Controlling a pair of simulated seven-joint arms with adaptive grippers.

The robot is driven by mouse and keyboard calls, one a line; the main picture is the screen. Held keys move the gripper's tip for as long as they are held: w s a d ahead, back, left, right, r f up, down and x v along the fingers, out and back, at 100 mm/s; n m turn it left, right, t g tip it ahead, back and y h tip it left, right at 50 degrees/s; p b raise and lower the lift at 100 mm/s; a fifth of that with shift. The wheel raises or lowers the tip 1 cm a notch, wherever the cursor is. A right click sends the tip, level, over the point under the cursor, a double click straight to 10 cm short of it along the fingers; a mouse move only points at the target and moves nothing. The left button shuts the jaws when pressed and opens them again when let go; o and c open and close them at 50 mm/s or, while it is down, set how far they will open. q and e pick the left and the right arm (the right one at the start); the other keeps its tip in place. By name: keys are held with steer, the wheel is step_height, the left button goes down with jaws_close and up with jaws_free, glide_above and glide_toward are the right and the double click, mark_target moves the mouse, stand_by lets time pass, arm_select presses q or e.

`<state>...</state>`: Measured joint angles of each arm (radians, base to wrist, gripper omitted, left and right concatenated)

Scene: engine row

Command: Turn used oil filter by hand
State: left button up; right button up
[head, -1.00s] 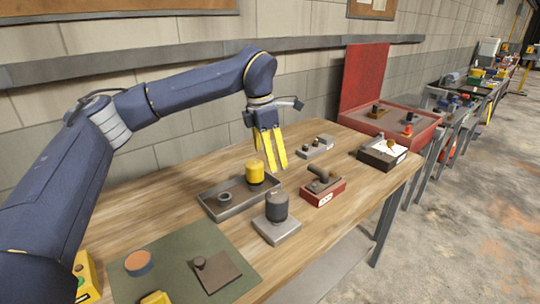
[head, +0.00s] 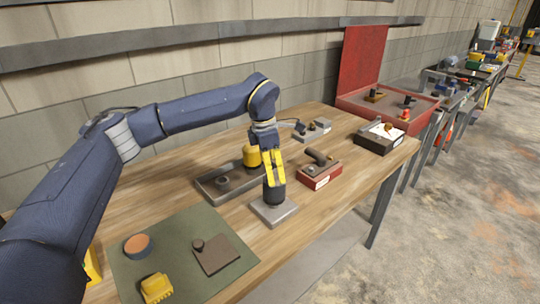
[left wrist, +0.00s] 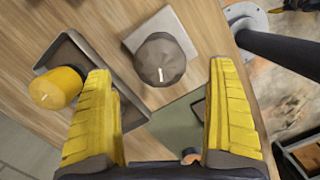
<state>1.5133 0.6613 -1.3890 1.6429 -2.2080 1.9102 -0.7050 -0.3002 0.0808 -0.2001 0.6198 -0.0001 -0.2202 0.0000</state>
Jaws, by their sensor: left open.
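The dark, ribbed used oil filter (head: 275,193) stands upright on a square grey block (head: 266,211) on the wooden bench. In the left wrist view the filter (left wrist: 160,60) shows from above, with a white mark on its top. My left gripper (head: 273,180) points down just above the filter, its yellow fingers covering part of it in the head view. In the left wrist view the fingers (left wrist: 161,75) are spread wide, with the filter in line with the gap. I cannot tell whether a finger touches it.
A yellow filter (head: 252,157) stands in a shallow grey tray (head: 213,199) behind the block. A red box (head: 322,178) with a dark handle is to the right. A green mat (head: 190,277) holding small items lies at front left. Bare bench lies between.

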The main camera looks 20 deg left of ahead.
mark_target(274, 189)
arm_select(q)
steer(key=shift+w+d+f, duration=0.1)
steer(key=shift+d+f, duration=0.05)
steer(key=shift+f, duration=1)
steer(key=shift+w+d+f, duration=0.1)
steer(key=shift+d+f, duration=0.05)
steer(key=shift+f, duration=0.95)
steer(key=shift+w+d+f, duration=0.1)
steer(key=shift+d+f, duration=0.05)
steer(key=shift+f, duration=1)
steer(key=shift+s, duration=0.1)
steer(key=c, duration=1.7)
steer(key=shift+n+t, duration=0.3)
steer(key=shift+n, duration=1.4)
